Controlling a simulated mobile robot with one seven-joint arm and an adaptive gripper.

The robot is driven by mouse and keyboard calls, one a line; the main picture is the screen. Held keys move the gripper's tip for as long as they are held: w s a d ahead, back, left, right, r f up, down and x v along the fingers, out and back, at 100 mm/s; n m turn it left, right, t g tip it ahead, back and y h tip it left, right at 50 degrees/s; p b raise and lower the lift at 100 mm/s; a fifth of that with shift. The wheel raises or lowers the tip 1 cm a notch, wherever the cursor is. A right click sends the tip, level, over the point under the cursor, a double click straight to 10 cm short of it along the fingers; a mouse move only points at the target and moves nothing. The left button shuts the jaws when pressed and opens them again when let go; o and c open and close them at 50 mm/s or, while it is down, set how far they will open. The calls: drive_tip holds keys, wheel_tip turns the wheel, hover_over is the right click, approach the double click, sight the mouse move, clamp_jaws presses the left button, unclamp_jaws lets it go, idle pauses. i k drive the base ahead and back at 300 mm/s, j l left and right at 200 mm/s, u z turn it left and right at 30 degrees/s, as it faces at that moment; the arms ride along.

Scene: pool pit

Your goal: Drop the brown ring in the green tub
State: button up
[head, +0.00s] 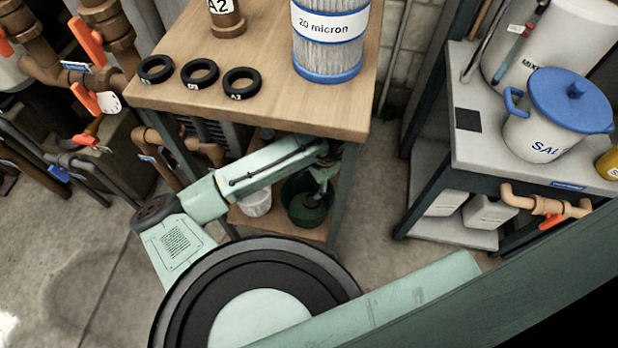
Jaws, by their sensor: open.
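A dark green tub (291,212) stands on the lower shelf of the wooden table, partly hidden by my arm. My gripper (316,200) points down at the tub, with its fingers over or inside the tub's mouth; I cannot tell how deep. It is open, and I see nothing held in it. I cannot make out a brown ring anywhere. The inside of the tub is dark and mostly covered by the gripper.
Three black rings (199,74) lie on the wooden tabletop (262,108), beside a "20 micron" filter cartridge (330,40). A white tub (256,203) sits left of the green one. A grey bench (470,160) with a blue-lidded salt tub (545,135) stands right. Pipes crowd the left.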

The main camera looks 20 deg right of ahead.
sight(312, 201)
drive_tip(key=k+j, duration=0.1)
drive_tip(key=j, duration=0.65)
drive_tip(key=k+j, duration=0.1)
drive_tip(key=j, duration=1.35)
drive_tip(key=k, duration=0.05)
